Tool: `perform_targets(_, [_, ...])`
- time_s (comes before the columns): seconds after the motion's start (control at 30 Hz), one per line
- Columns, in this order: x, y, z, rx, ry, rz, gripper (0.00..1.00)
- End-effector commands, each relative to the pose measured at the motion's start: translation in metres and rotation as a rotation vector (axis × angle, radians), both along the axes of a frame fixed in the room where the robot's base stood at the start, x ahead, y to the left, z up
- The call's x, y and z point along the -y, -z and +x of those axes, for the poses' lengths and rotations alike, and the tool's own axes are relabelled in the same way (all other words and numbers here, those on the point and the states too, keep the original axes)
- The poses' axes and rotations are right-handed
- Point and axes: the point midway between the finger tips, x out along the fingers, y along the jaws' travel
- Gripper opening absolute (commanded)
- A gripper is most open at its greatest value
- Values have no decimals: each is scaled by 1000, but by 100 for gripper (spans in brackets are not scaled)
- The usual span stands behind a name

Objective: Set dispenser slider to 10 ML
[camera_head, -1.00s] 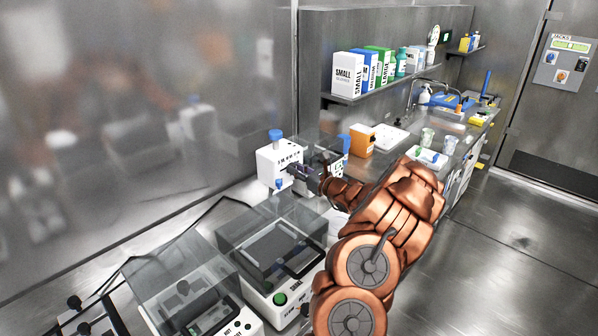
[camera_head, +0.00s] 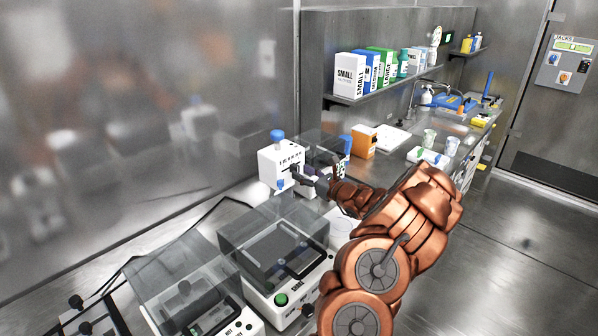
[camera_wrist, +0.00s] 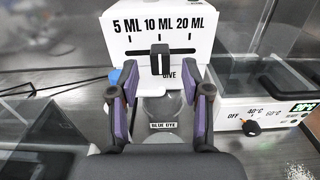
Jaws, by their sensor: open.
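The dispenser is a white box with a blue cap (camera_head: 277,136); its white front (camera_wrist: 115,30) fills the top of the wrist view, marked 5 ML, 10 ML and 20 ML. Its black slider knob (camera_wrist: 160,60) stands on the horizontal slot at or very close to the 10 ML mark. My gripper (camera_wrist: 158,88) is open, its purple-padded fingers apart on either side below the knob, with no visible contact. In the head view my gripper (camera_head: 300,174) is just in front of the dispenser. A glass container labelled BLUE DYE (camera_wrist: 163,125) sits below, partly hidden by my gripper.
A heated bath with a temperature dial (camera_wrist: 251,128) stands right of the dispenser. A clear-lidded machine with a green button (camera_head: 281,299) stands in front. An orange box (camera_head: 364,141) is behind on the counter. Glove boxes (camera_head: 349,74) line the shelf above.

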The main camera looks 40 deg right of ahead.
Motion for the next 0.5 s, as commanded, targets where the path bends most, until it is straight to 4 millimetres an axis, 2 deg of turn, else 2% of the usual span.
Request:
perform_targets(0.1, [3, -1, -25, 3, 5, 2, 48])
perform_targets(0.3, [6, -2, -61, 4, 5, -3, 48])
perform_targets(0.5, [6, -1, -83, 2, 2, -1, 48])
